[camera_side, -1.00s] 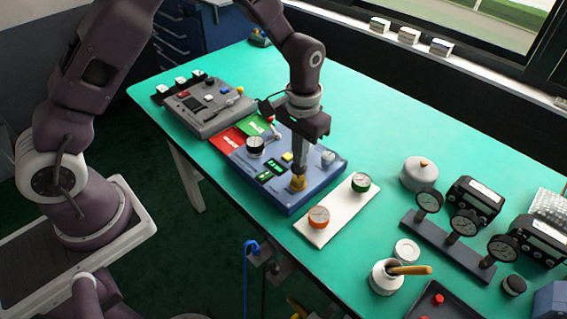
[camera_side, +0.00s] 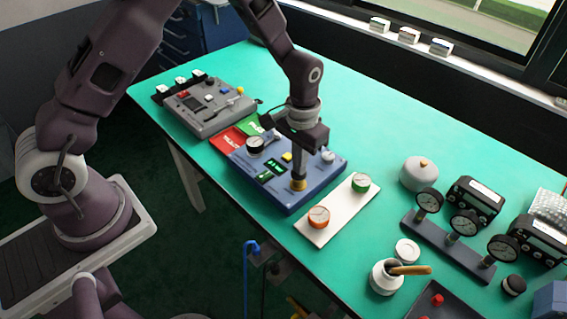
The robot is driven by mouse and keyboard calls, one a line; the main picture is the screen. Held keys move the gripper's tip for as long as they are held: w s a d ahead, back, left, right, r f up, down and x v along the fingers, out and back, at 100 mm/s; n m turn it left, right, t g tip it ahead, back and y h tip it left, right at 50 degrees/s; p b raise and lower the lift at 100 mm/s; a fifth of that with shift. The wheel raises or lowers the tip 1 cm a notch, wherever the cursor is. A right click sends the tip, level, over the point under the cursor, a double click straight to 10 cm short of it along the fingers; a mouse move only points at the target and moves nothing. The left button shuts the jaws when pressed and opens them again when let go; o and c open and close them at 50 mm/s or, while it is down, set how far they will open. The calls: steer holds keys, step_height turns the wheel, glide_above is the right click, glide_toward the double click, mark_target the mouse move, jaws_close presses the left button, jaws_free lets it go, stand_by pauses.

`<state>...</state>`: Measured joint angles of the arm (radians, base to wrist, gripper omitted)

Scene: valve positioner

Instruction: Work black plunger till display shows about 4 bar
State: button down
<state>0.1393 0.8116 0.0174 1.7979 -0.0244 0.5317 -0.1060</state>
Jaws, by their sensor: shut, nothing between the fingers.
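The blue positioner box (camera_side: 318,185) lies on the table in the side view. It carries a round black-and-white dial (camera_side: 256,145), green-lit displays (camera_side: 272,165), a yellow button (camera_side: 287,156) and a grey knob (camera_side: 327,156). The digits are too small to read. A brass-coloured fitting (camera_side: 298,185) stands near its front edge. The black plunger cannot be made out; the fingers appear to cover that spot.
A gauge stand (camera_side: 450,245) is at right.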

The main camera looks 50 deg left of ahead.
steer(key=shift+r, duration=1.75)
steer(key=shift+f, duration=0.1)
steer(key=shift+f, duration=1.4)
steer(key=shift+r, duration=1.45)
steer(key=shift+r, duration=0.15)
step_height(320, 180, up, 5)
steer(key=shift+f, duration=0.1)
